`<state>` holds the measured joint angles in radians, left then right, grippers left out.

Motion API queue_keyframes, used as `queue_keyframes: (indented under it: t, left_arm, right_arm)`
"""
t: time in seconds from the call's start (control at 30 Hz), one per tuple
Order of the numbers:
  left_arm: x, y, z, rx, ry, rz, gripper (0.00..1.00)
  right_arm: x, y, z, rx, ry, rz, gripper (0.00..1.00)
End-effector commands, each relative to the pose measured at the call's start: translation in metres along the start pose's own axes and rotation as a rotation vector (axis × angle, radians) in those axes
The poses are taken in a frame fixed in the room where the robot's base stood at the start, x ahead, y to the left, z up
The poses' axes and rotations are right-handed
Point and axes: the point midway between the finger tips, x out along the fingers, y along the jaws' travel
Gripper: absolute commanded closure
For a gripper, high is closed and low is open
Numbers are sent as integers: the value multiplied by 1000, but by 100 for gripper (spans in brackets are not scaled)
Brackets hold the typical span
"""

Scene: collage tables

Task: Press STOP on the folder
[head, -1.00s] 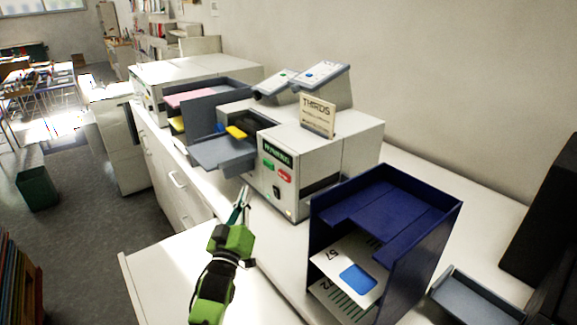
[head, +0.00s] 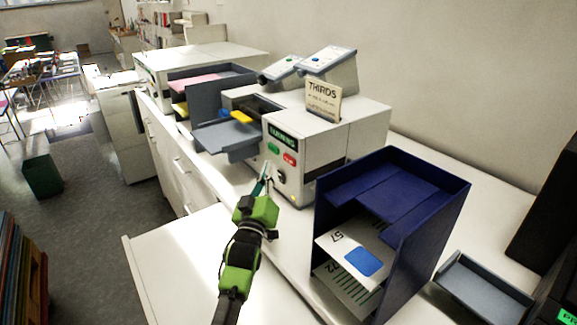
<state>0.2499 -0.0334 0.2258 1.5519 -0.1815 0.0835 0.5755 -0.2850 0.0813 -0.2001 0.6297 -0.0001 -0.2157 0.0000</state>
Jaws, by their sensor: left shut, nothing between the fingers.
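The folder (head: 355,140) is a light grey machine on the counter, with a "THIRDS" card (head: 323,101) standing on top. Its front panel has a dark display (head: 283,138) with green letters, a green button (head: 273,149) and a red button (head: 290,159), which looks like STOP; its lettering is too small to read. A dark knob or switch sits below them. My left gripper (head: 265,175) is shut and empty. Its tips are in front of the panel, a little below and left of the red button; contact cannot be told. My right gripper is not in view.
A dark blue sorter (head: 455,215) with numbered cards stands right of my left arm. A grey tray (head: 485,290) lies at the right. The folder's grey feed tray (head: 225,137) sticks out at the left. Bare counter (head: 170,260) lies left of my arm.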

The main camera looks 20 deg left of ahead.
Motion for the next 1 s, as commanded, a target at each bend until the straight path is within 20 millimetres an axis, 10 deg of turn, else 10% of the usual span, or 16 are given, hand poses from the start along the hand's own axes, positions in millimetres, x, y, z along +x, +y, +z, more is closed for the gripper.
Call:
queue_keyframes:
  t: [0.33,1.0]
  left_arm:
    - [21,16,17,0,-1,0,100]
    - [23,17,17,1,-1,0,100]
  right_arm:
    - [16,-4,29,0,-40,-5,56]
    - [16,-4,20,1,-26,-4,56]
